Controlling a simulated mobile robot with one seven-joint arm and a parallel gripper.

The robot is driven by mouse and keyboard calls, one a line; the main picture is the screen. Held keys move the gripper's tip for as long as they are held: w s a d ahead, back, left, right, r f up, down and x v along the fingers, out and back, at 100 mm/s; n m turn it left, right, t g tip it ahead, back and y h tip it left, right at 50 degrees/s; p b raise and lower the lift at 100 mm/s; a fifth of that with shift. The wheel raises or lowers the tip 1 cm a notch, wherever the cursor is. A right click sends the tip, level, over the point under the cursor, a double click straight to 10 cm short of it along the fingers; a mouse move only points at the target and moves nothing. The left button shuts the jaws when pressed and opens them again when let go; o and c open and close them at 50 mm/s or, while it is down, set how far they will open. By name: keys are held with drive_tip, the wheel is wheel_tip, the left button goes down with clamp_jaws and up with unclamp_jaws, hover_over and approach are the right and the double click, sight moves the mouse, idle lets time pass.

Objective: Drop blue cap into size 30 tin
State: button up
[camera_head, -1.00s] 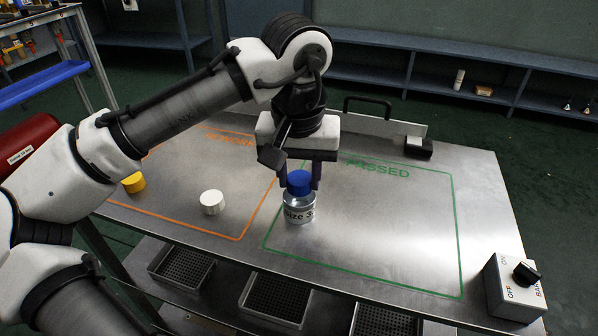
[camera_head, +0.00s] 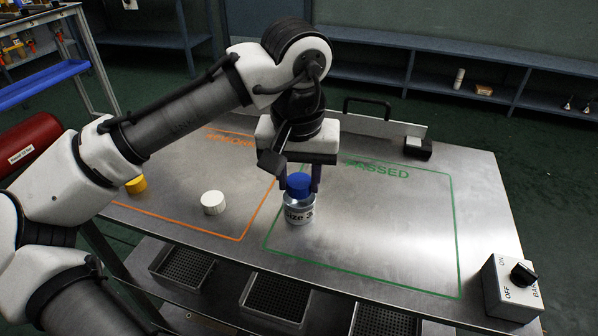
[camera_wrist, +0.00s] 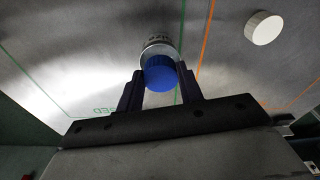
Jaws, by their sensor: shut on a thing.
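The blue cap (camera_head: 299,185) is between the fingers of my gripper (camera_head: 300,180), which is shut on it. The tin (camera_head: 299,211), a silver can with a label reading "Size 3" and the rest cut off, stands upright on the metal table directly under the cap. The cap covers the tin's mouth from view, so I cannot tell how deep it sits. In the wrist view the blue cap (camera_wrist: 160,76) lies between both fingertips, with the tin (camera_wrist: 158,47) right behind it.
The green "PASSED" area (camera_head: 390,230) is mostly bare. A switch box (camera_head: 512,287) stands at the right front corner. Mesh trays (camera_head: 275,298) sit below the table.

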idle(0.3)
drive_tip(key=o, duration=1)
drive_tip(key=shift+o, duration=0.2)
